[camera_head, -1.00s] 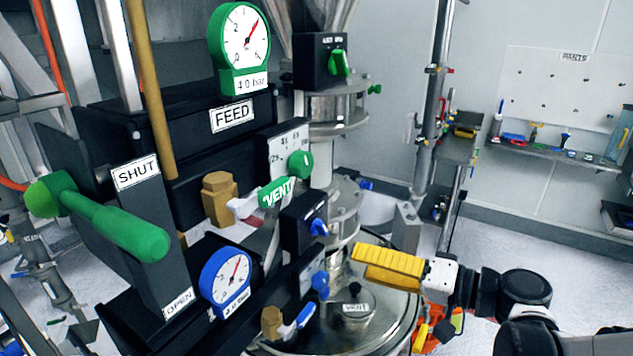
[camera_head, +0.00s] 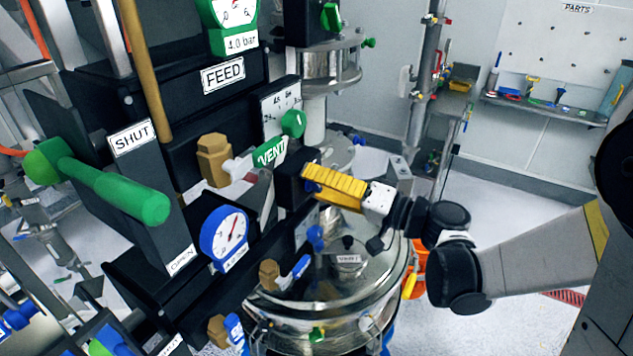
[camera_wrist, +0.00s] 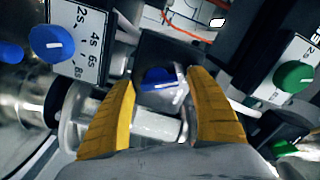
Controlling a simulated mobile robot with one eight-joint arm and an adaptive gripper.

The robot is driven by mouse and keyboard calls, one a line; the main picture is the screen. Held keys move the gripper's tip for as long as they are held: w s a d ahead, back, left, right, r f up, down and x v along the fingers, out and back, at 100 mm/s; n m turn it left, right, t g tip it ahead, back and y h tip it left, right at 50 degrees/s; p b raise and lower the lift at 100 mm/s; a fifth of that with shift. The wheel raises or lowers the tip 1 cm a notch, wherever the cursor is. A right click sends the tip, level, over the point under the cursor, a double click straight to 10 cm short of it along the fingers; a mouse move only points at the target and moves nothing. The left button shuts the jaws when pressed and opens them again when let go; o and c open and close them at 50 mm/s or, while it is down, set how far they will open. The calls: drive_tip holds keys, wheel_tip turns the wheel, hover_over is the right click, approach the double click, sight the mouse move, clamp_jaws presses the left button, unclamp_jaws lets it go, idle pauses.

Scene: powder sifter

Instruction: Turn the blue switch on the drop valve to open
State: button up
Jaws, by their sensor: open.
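The blue switch (camera_wrist: 152,76) sits on the face of a black box (camera_wrist: 150,48) in the wrist view. It has a pale mark and a light-coloured bar beside it. My gripper (camera_wrist: 162,82) is open, with one yellow finger on each side of the switch; I cannot tell whether either touches it. In the head view, my gripper (camera_head: 310,178) is at the black valve box (camera_head: 287,182), and its yellow fingers hide the switch. No readable open or shut label for this switch shows in either view.
A blue timer knob (camera_wrist: 52,43) and a green knob (camera_wrist: 293,75) flank the box in the wrist view. Open floor lies right.

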drive_tip(key=c, duration=1.2)
